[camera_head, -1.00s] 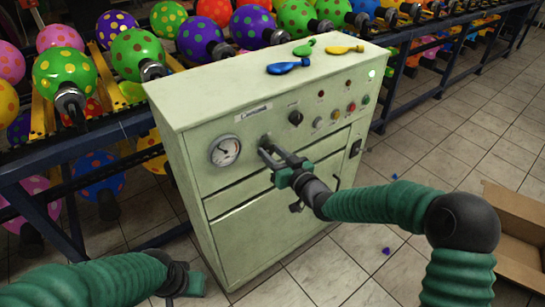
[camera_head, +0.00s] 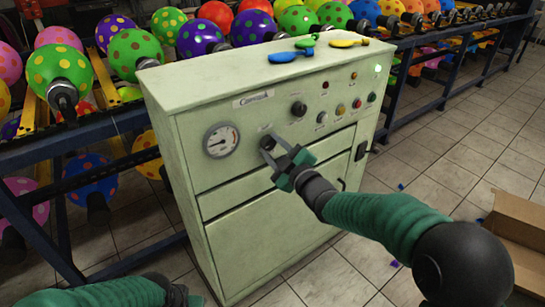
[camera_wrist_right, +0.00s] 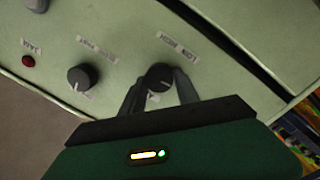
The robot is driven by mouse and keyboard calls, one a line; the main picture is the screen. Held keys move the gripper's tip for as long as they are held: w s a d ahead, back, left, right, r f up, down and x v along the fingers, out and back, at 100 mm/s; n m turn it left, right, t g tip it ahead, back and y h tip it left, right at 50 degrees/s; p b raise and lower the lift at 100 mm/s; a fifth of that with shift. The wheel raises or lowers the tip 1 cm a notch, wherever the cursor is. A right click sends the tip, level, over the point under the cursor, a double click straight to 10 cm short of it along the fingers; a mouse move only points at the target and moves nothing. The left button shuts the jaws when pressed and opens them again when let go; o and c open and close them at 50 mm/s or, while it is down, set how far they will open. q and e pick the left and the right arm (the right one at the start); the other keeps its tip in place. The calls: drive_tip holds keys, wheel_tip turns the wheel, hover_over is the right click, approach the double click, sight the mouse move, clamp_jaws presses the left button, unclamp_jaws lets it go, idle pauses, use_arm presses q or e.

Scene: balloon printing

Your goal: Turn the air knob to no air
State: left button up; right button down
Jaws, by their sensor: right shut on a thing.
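The pale green machine cabinet (camera_head: 265,245) carries a dark round knob (camera_head: 268,143) beside the gauge; I take it as the air knob. My right gripper (camera_head: 277,155) is at this knob, its dark fingers on either side of it. In the right wrist view the knob (camera_wrist_right: 159,76) sits between the fingertips (camera_wrist_right: 160,90), with a light pointer mark on its face. The gripper is shut on it.
A pressure gauge (camera_head: 221,141) is left of the knob. A second dark knob (camera_head: 298,109) and coloured buttons (camera_head: 357,103) are to the right. Deflated balloons (camera_head: 292,56) lie on top. Balloon racks stand behind and left; a cardboard box (camera_head: 518,235) is on the floor at right.

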drive_tip(key=n+b, duration=0.2)
drive_tip(key=f+n+b, duration=0.1)
drive_tip(key=n+b, duration=0.1)
drive_tip(key=shift+f+n+b, duration=0.2)
drive_tip(key=shift+n+b, duration=0.1)
drive_tip(key=shift+b, duration=0.05)
drive_tip(key=shift+d+r+n+y+b, duration=0.1)
drive_tip(key=shift+n+y+b, duration=0.2)
drive_tip(key=shift+n+b, duration=0.8)
drive_tip(key=shift+r, duration=0.1)
drive_tip(key=shift+r+n, duration=0.1)
drive_tip(key=shift+n, duration=0.2)
drive_tip(key=c, duration=1.1)
unclamp_jaws()
drive_tip(key=shift+w, duration=0.1)
drive_tip(key=shift+c, duration=0.2)
drive_tip(key=shift+o, duration=1.2)
drive_tip(key=shift+w, duration=0.1)
drive_tip(key=shift+r, duration=0.1)
